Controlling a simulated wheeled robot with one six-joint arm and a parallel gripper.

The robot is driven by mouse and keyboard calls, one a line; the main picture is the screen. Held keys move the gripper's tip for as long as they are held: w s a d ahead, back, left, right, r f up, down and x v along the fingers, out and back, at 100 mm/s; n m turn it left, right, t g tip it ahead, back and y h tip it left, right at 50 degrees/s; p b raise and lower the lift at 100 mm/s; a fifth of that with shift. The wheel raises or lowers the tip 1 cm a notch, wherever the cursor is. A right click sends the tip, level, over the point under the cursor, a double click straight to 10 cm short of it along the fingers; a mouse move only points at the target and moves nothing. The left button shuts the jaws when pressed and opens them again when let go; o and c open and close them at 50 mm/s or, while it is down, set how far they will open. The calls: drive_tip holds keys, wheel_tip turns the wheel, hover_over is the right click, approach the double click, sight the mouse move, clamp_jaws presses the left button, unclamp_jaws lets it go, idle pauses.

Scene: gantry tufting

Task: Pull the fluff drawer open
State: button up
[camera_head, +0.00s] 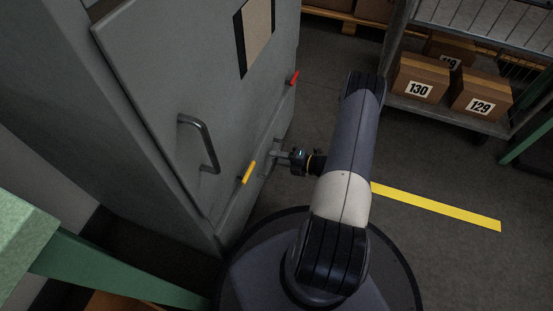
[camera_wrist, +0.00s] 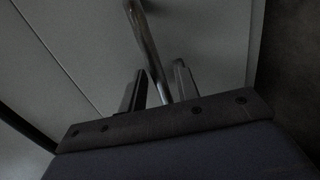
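The fluff drawer seems to be the low grey front (camera_head: 238,212) along the bottom of the grey cabinet, and it looks closed. A metal bar handle (camera_wrist: 148,45) shows in the wrist view. My gripper (camera_head: 277,156) is at the low front of the cabinet, with its fingers at the handle. In the wrist view my gripper (camera_wrist: 160,88) has one finger on each side of the bar, with narrow gaps between fingers and bar. The fingers are apart, and I see no clear grip on the bar. In the head view the handle is small and partly hidden by the gripper.
The cabinet door (camera_head: 150,85) above has a large bar handle (camera_head: 199,143). A yellow lever (camera_head: 248,172) and a red lever (camera_head: 294,77) stick out nearby. A green bench (camera_head: 100,265) stands at left. A rack with boxes (camera_head: 418,80) is at upper right. Floor right of the arm is clear.

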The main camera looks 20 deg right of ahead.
drive_tip(key=shift+w+a, duration=0.3)
clamp_jaws()
idle(0.5)
